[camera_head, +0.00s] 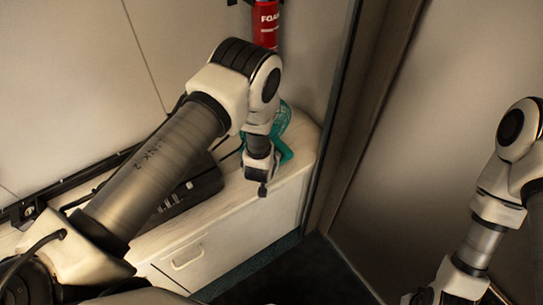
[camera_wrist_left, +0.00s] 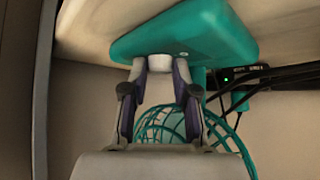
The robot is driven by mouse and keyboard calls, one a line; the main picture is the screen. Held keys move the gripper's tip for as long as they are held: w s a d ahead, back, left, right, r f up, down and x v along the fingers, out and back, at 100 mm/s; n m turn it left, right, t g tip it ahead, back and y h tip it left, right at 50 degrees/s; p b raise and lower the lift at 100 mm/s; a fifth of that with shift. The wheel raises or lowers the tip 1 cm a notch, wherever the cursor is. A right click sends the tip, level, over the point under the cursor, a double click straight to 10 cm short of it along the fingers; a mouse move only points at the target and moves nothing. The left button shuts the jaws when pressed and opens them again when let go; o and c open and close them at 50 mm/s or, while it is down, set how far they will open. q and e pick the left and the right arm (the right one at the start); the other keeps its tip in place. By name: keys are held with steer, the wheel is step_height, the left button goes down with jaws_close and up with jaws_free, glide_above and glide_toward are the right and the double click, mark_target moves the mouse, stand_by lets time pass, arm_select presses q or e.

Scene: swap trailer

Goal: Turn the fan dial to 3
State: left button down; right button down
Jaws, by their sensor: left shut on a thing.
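The teal fan stands on the counter in the head view, with its base (camera_head: 284,151) and wire cage (camera_head: 283,117) partly hidden behind my left arm. In the left wrist view the picture is upside down: the teal base (camera_wrist_left: 185,32) is at the top and the cage (camera_wrist_left: 180,128) below. The small white dial (camera_wrist_left: 160,62) sits at the base's edge. My left gripper (camera_wrist_left: 160,69) has its fingertips on both sides of the dial, closed on it. The dial's markings are not readable. My right gripper (camera_head: 430,296) is at the bottom edge, away from the fan, its fingers unclear.
A red foam extinguisher (camera_head: 265,24) is on the wall behind the fan. A dark case (camera_head: 190,190) lies on the counter (camera_head: 235,205) left of the fan. Black cables (camera_wrist_left: 275,78) run close by the fan. The dark floor (camera_head: 290,275) in front is clear.

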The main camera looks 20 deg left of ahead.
arm_select(q)
steer(key=shift+a+m+h+b, duration=0.2)
steer(key=shift+m+h+b, duration=0.2)
steer(key=shift+m+h, duration=0.75)
steer(key=c, duration=0.9)
jaws_free()
steer(key=v, duration=1.2)
steer(key=shift+d, duration=0.1)
